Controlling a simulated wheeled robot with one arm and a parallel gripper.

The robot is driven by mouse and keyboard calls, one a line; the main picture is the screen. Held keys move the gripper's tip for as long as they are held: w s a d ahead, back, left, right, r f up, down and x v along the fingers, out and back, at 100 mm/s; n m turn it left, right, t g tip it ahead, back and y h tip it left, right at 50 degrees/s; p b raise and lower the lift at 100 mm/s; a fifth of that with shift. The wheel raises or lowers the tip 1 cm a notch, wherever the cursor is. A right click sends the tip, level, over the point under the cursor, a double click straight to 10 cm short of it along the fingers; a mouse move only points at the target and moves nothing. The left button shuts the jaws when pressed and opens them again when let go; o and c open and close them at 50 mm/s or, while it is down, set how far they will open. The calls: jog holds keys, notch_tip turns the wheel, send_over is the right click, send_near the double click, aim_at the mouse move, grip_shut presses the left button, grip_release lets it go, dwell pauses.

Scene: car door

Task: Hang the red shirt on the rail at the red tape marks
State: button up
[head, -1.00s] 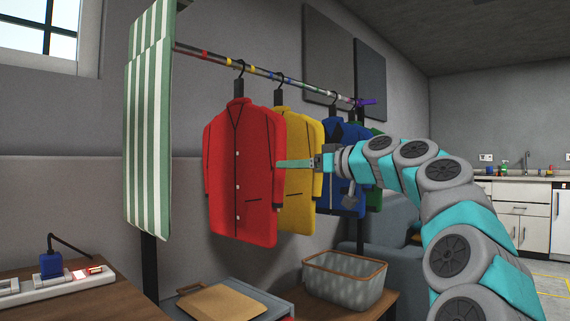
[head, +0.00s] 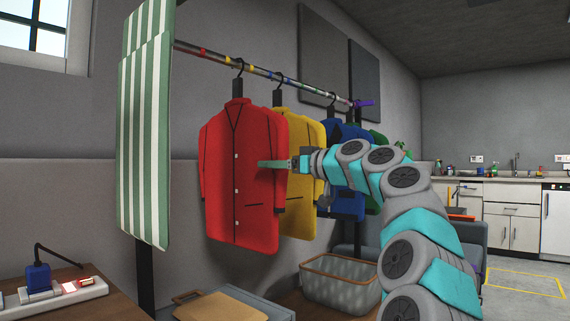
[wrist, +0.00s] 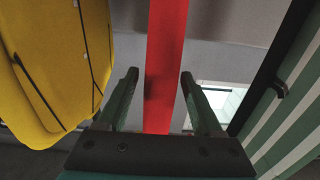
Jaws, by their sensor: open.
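The red shirt (head: 237,180) hangs upright from a black hook on the rail (head: 300,86). Its hook is close to yellow tape, to the right of the red tape marks (head: 203,51). My gripper (head: 262,164) reaches in from the right, and its fingers overlap the right half of the red shirt in the head view. In the wrist view my gripper (wrist: 160,88) is open, with the red shirt (wrist: 167,50) seen edge-on as a strip between the two fingers. Contact with the fingers cannot be told.
The yellow shirt (head: 300,190) hangs right behind the red one, with blue (head: 347,202) and green (head: 378,140) garments farther along. A green-and-white striped cloth (head: 145,130) hangs at the rail's near left end. A basket (head: 340,291) and a board (head: 215,306) lie below.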

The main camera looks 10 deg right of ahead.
jog(key=shift+p+x, duration=0.35)
jog(key=shift+x, duration=1.6)
jog(key=shift+c, duration=0.3)
grip_shut()
jog(key=shift+r, duration=0.15)
jog(key=shift+r, duration=0.25)
